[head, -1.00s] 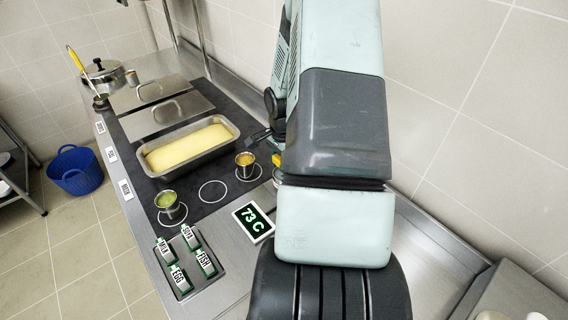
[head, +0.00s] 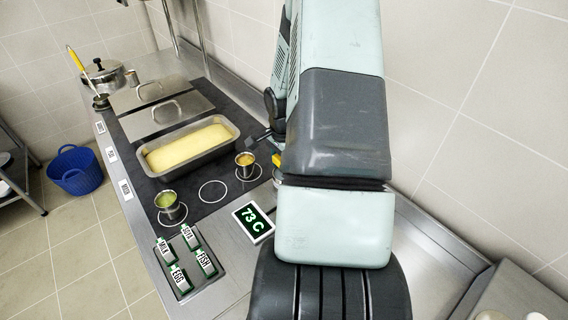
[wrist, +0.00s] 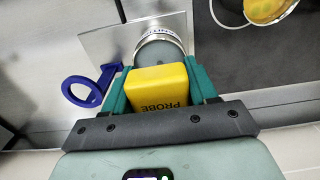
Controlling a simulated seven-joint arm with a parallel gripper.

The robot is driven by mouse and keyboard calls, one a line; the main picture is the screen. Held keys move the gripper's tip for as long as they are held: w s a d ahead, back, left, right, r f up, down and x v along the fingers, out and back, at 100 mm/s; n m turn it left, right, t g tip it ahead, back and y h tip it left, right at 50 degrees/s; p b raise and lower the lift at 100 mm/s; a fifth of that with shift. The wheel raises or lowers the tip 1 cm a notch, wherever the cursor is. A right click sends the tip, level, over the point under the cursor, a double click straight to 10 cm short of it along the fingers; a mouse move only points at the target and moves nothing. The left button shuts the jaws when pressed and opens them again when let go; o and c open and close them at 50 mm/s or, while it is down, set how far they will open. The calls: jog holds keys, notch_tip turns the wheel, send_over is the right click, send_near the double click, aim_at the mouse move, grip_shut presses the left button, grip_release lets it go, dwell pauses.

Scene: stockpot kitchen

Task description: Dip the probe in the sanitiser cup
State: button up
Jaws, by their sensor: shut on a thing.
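My gripper (wrist: 160,88) is shut on the yellow probe (wrist: 158,84), with a green finger on each side of its block-shaped handle marked PROBE. In the wrist view a round metal cup (wrist: 160,38) with a partly hidden label, apparently the sanitiser cup, shows just beyond the handle. The handle covers the cup's near part. The probe's tip is hidden, so I cannot tell whether it is inside the cup. In the head view only a bit of yellow (head: 277,160) shows beside my arm, which hides most of the gripper and cup.
A blue ring-ended piece (wrist: 88,90) lies left of the gripper. The head view shows a small cup with orange contents (head: 245,172), one with green contents (head: 168,211), a loaf pan (head: 235,128), a 73 C display (head: 253,222) and a tray of labelled tags (head: 208,282).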

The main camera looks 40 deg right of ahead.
jog(key=shift+r, duration=4.5)
jog(key=shift+s, duration=0.1)
